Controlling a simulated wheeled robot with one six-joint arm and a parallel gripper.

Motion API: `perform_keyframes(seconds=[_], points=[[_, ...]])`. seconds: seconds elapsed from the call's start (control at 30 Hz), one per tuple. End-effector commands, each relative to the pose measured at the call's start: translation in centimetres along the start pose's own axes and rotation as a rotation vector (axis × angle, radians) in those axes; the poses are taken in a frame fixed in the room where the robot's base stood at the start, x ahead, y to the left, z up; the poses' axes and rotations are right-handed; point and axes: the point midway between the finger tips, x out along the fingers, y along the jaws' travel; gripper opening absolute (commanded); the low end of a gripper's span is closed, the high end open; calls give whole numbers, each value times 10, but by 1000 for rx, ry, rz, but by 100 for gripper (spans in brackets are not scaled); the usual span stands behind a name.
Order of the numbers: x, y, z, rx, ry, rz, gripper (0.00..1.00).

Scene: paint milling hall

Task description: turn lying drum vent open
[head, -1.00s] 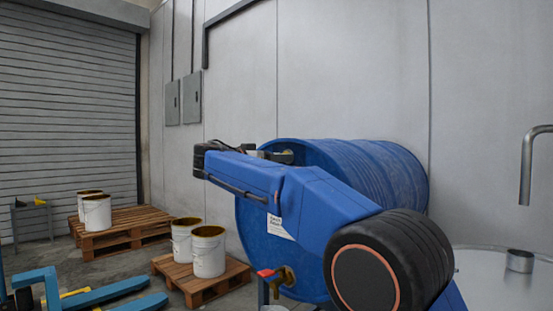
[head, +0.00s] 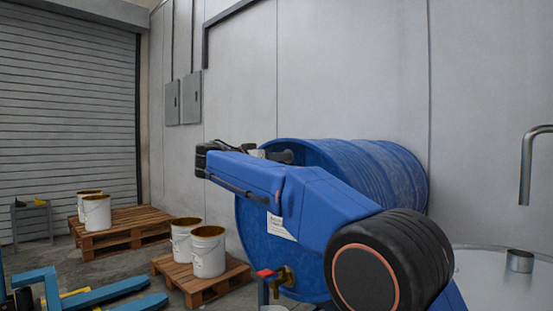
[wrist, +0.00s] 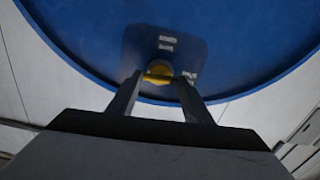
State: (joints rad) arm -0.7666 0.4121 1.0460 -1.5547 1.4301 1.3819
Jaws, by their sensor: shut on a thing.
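The blue drum (head: 385,175) lies on its side against the wall, its end face turned toward the left front. My arm covers much of that face in the head view. The drum's face fills the top of the wrist view (wrist: 240,40). The yellow brass vent (wrist: 160,69) sits near the drum's rim there, on a darker patch with small labels. My gripper (wrist: 158,78) is shut on the vent, one finger on each side. In the head view my gripper (head: 283,156) is at the upper part of the drum face, and the vent is hidden there.
A brass tap with a red handle (head: 266,273) is low on the drum face. White buckets (head: 208,257) stand on a pallet (head: 200,284) to the left. A steel vessel (head: 505,285) with a bent pipe (head: 527,170) is at the right.

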Motion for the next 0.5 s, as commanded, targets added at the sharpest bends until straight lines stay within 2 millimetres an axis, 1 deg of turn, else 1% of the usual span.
perform_keyframes(seconds=[0.17, 0.5], points=[[0, 0, 0, -117, 0, 0, 23], [0, -1, 0, -432, 0, 0, 23]])
